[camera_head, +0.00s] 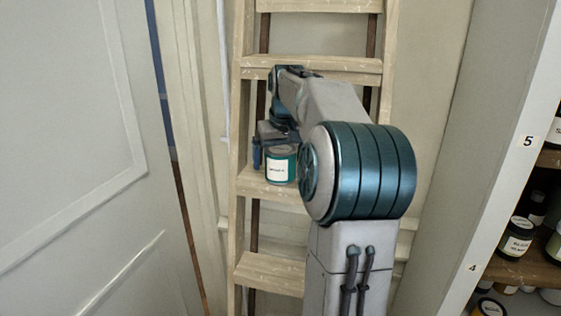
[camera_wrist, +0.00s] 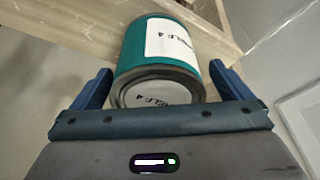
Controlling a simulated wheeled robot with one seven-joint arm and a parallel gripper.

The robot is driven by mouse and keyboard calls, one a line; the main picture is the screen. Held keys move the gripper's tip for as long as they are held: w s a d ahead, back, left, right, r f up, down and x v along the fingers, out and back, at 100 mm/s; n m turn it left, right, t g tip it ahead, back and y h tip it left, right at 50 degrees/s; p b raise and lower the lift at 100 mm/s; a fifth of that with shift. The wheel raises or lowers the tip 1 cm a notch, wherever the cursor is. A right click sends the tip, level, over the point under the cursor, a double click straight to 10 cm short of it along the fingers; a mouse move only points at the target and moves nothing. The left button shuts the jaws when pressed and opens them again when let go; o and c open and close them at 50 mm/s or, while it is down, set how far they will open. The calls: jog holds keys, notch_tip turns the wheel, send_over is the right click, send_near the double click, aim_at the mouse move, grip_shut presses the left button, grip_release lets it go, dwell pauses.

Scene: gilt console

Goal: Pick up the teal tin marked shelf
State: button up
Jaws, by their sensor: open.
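The teal tin (camera_head: 281,165) with a white label stands upright on a step of the wooden ladder (camera_head: 262,188). In the wrist view the teal tin (camera_wrist: 155,58) fills the middle, with a label that seems to read "SHELF 4" and a grey lid. My gripper (camera_head: 274,148) is at the tin. In the wrist view my gripper (camera_wrist: 163,84) is open, with one blue finger on each side of the tin. Gaps show between the fingers and the tin, so it is not gripped. My arm hides part of the ladder in the head view.
A pale panelled door (camera_head: 70,150) stands at the left. At the right is a shelf unit (camera_head: 490,130) with number tags 5 and 4, holding several jars and tins, including a dark jar (camera_head: 517,236). The ladder's rails flank the step closely.

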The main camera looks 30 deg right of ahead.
jog(key=shift+x, duration=0.85)
jog(key=shift+d, duration=0.1)
jog(key=c, duration=1.5)
jog(key=shift+r, duration=0.1)
